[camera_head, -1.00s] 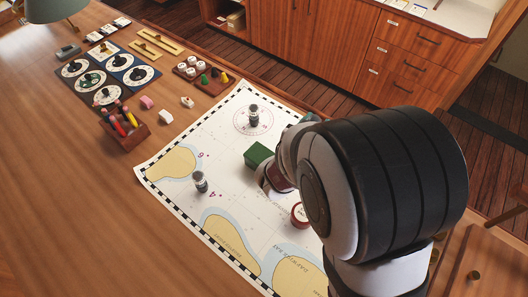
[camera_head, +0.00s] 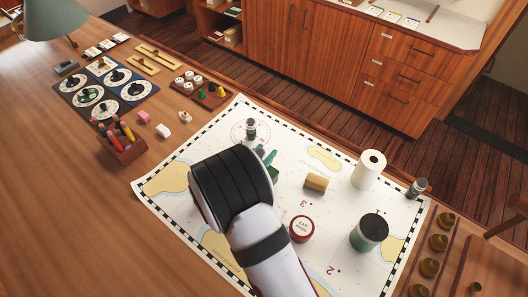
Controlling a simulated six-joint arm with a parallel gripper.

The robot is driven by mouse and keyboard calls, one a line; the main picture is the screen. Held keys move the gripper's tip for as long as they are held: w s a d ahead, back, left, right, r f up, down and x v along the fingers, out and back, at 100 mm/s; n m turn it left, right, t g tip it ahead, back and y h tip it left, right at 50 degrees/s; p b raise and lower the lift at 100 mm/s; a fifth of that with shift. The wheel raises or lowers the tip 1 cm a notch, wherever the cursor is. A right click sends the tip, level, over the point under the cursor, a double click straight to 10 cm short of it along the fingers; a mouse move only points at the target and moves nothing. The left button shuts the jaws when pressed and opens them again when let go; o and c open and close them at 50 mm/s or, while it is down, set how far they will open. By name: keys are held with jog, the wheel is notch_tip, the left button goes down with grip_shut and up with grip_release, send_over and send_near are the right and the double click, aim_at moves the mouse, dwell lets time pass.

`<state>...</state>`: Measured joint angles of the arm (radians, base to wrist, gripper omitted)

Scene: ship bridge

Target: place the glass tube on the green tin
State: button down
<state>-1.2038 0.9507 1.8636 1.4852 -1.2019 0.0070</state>
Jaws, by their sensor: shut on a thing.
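A pen holder (camera_head: 122,143) stands left.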

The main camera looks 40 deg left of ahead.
jog(key=shift+f, duration=0.1)
jog(key=c, duration=0.5)
grip_release()
